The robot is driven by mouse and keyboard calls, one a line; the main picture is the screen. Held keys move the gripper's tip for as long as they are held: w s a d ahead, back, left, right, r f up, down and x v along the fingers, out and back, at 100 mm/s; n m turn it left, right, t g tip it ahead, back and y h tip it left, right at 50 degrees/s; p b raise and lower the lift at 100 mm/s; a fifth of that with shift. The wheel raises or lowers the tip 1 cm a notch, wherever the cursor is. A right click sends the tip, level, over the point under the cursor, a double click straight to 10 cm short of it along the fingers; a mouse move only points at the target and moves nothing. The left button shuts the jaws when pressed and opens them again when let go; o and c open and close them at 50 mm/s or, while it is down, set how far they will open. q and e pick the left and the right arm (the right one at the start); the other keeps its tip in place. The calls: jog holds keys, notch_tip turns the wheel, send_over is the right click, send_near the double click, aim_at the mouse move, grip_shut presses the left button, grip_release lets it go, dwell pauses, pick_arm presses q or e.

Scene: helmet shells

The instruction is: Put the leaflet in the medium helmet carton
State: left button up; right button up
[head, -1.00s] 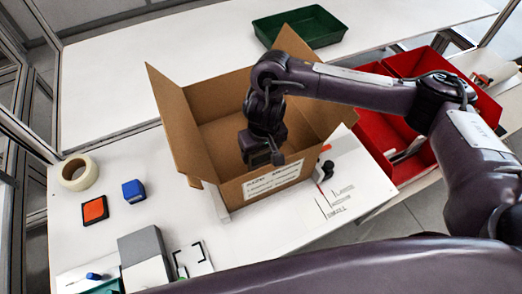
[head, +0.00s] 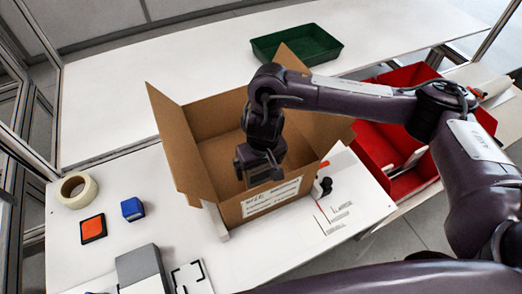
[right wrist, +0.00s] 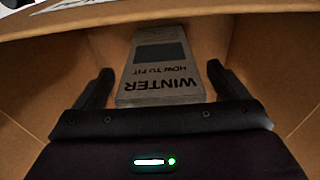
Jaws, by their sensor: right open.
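The open brown carton (head: 190,150) stands on the white table with its flaps up and a white label (head: 272,197) on its near wall. The label's print is too small to read surely. My right gripper (head: 262,172) is over the carton's near side. In the right wrist view the right gripper (right wrist: 160,75) is open, its fingers spread. The grey leaflet (right wrist: 160,62), printed "WINTER HOW TO FIT", shows between and beyond the fingers, against the carton's brown inside. A clear gap lies on each side of it. The head view does not show the leaflet. My left gripper is out of view.
A tape roll (head: 76,190), an orange pad (head: 93,228), a blue block (head: 132,209) and a grey box (head: 142,268) lie left of the carton. A green tray (head: 295,45) stands behind; red bins (head: 375,150) stand at the right. The back table is mostly clear.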

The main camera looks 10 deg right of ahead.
notch_tip(320, 180, up, 10)
jog(key=s+p, duration=0.1)
jog(key=shift+s+d, duration=0.1)
dwell(0.6)
